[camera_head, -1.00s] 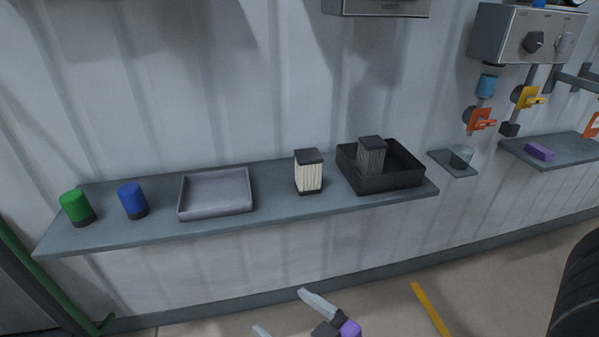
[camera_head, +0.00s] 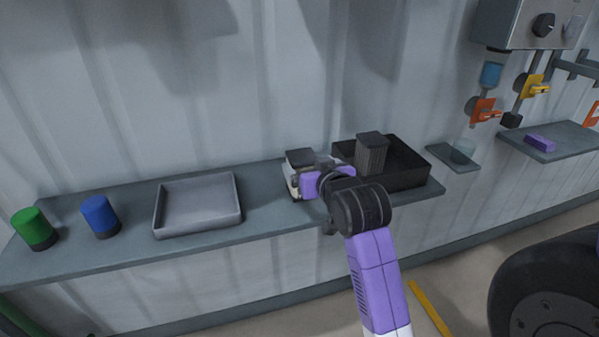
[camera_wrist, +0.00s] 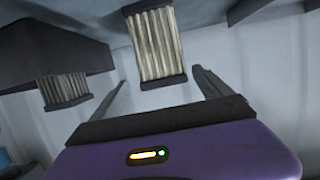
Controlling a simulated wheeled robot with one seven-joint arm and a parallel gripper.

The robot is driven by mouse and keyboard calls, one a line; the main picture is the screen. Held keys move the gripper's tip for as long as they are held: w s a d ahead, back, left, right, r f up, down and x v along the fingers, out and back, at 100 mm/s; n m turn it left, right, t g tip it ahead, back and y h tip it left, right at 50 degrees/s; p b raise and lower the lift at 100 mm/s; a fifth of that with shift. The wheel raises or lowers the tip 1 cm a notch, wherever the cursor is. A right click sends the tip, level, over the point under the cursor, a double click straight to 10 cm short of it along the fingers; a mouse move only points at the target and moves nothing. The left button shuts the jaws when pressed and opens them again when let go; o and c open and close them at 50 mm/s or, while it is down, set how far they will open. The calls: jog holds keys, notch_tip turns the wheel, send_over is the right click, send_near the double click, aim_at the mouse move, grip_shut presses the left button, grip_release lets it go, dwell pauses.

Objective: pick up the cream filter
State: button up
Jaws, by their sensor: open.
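The cream filter (camera_head: 300,157) stands upright on the shelf, left of the black tray. In the head view my gripper (camera_head: 308,178) is at its front and hides most of its pleated body. In the wrist view the cream filter (camera_wrist: 155,45) shows its cream pleats and dark end caps. It lies ahead, in line with the gap between my two fingers (camera_wrist: 158,78). The fingers are spread open and hold nothing. Whether the filter is partly between the fingertips is hard to tell.
The black tray (camera_head: 412,182) close on the right holds a grey filter (camera_head: 371,152), also in the wrist view (camera_wrist: 66,90). An empty grey tray (camera_head: 160,205), a blue cylinder (camera_head: 100,215) and a green cylinder (camera_head: 33,228) stand left. The wall rises behind the shelf.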

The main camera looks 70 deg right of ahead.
aim_at(299, 157)
jog(key=shift+w+d+r, duration=0.1)
jog(key=shift+w+d, duration=0.05)
jog(key=shift+d, duration=0.1)
jog(key=x, duration=0.3)
jog(key=p+x, duration=0.1)
jog(key=x, duration=0.3)
jog(key=shift+w+a, duration=0.1)
jog(key=shift+w, duration=0.25)
jog(key=c, duration=1.6)
